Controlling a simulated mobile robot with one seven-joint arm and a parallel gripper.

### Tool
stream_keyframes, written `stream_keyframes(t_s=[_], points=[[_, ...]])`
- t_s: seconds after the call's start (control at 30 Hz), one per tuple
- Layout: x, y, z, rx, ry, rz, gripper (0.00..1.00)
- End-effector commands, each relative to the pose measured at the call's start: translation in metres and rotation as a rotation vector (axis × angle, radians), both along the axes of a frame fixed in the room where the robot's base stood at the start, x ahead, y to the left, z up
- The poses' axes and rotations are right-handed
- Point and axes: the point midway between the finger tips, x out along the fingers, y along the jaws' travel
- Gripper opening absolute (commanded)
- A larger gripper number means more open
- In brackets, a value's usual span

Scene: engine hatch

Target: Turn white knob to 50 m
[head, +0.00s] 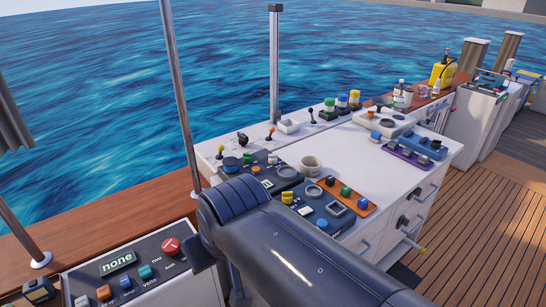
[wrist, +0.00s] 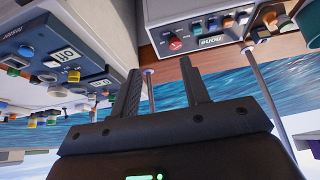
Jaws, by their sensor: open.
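A dark panel (head: 135,268) at the lower left has a lit display reading "none" (head: 118,262), a red knob (head: 170,246) and a row of small coloured knobs. A whitish knob (head: 82,300) sits at the row's left end, cut by the frame edge. I cannot tell that it is the task's white knob, and I see no readable "50 m" mark. The same panel shows upside down in the wrist view (wrist: 190,38). My gripper (wrist: 161,67) is open and empty, its two fingers apart and clear of the panels. In the head view my dark arm hides part of the console.
A white console (head: 385,165) carries several control boxes with coloured knobs and levers. A second dark panel (wrist: 50,65) is on the left in the wrist view. Metal poles (head: 182,100) stand near the panels. A wooden rail (head: 100,232) and water lie beyond.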

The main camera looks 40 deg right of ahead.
Motion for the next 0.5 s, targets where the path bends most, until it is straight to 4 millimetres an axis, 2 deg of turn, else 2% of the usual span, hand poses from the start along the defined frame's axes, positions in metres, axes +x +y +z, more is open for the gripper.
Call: stream_keyframes(t_s=[0.17, 0.37, 0.5], points=[[0.021, -0.008, 0.011, 0.034, 0.011, -0.035, 0.53], [0.078, -0.038, 0.031, 0.109, 0.036, -0.136, 0.53], [0.121, -0.069, 0.039, 0.152, 0.049, -0.219, 0.53]])
